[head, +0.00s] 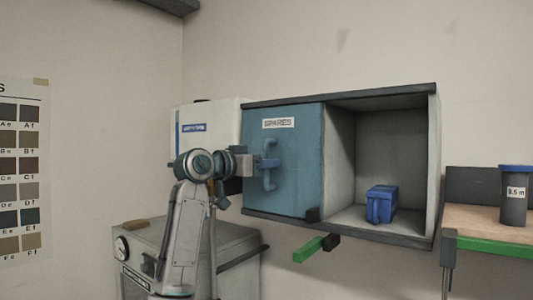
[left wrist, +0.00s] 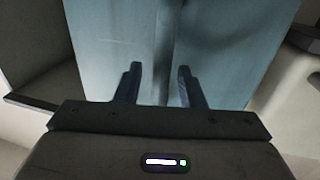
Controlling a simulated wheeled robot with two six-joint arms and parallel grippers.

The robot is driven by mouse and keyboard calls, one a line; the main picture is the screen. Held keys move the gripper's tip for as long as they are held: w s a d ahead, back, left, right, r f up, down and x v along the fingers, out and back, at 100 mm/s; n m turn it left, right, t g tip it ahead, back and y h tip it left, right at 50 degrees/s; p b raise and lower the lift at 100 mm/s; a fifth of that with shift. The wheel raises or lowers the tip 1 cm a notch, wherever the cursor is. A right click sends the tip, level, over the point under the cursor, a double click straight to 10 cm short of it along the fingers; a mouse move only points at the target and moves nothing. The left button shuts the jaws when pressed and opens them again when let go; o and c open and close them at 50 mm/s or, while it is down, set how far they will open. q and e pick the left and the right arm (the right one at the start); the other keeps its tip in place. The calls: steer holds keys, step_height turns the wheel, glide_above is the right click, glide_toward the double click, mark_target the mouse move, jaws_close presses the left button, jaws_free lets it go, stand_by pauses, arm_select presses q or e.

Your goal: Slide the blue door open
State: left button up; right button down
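The blue door (head: 296,180) covers the left half of a wall cabinet and carries a "SPARES" label. Its vertical blue bar handle (head: 269,181) is near the door's middle left. My left gripper (head: 268,163) is at the handle's upper part. In the left wrist view, the two dark fingers of my left gripper (left wrist: 157,78) stand apart, with the handle (left wrist: 164,45) showing as an upright strip between them and a gap visible beside it. The door (left wrist: 215,40) fills the background there. My right gripper is not in view.
The cabinet's right half (head: 390,135) is open, with a blue bin (head: 381,204) inside. A green bar (head: 307,249) with a dark end sticks out below the cabinet. A grey machine (head: 235,240) stands at lower left. A bench (head: 495,222) with a dark canister (head: 514,203) is at right.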

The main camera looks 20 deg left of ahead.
arm_select(q)
steer(key=shift+w+d+f, duration=0.1)
steer(key=shift+w+d, duration=0.1)
steer(key=shift+w, duration=0.3)
